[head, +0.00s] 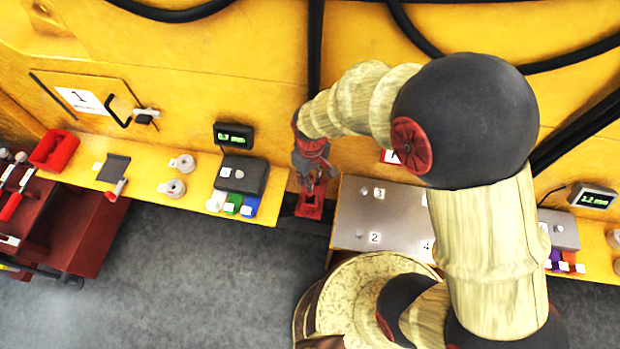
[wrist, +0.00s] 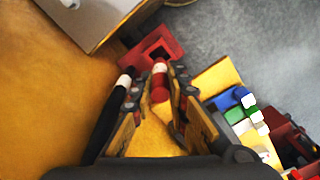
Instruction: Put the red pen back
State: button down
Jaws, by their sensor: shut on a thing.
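The red pen (wrist: 159,91), with a white band near its far end, is between the fingers of my gripper (wrist: 157,84) in the wrist view. My gripper is shut on it. A red open-topped holder (wrist: 151,46) is just beyond the pen's end; I cannot tell whether the pen touches it or is inside. In the head view my gripper (head: 315,180) is over the red holder (head: 310,209), and the pen cannot be made out clearly there. A black pen-like rod (wrist: 107,118) with a white band lies outside the left finger in the wrist view.
A metal plate (head: 352,222) with numbered labels is right of the holder. On the left, a yellow ledge (head: 140,187) carries a dark box (head: 241,175) with coloured tabs, grey round pieces and a red bin (head: 54,151). A red cart (head: 88,238) is at far left. Grey floor lies in front.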

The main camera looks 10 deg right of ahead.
jog(key=shift+f+b, duration=0.3)
jog(key=shift+f, duration=0.15)
jog(key=shift+f, duration=0.35)
jog(key=shift+f+b, duration=1.9)
jog(key=shift+f, duration=0.85)
jog(key=c, duration=1.7)
grip_release()
jog(key=shift+o, duration=0.2)
notch_tip(320, 180, up, 12)
jog(key=shift+f, duration=0.1)
jog(key=shift+r+p, duration=2.65)
jog(key=shift+r, duration=1)
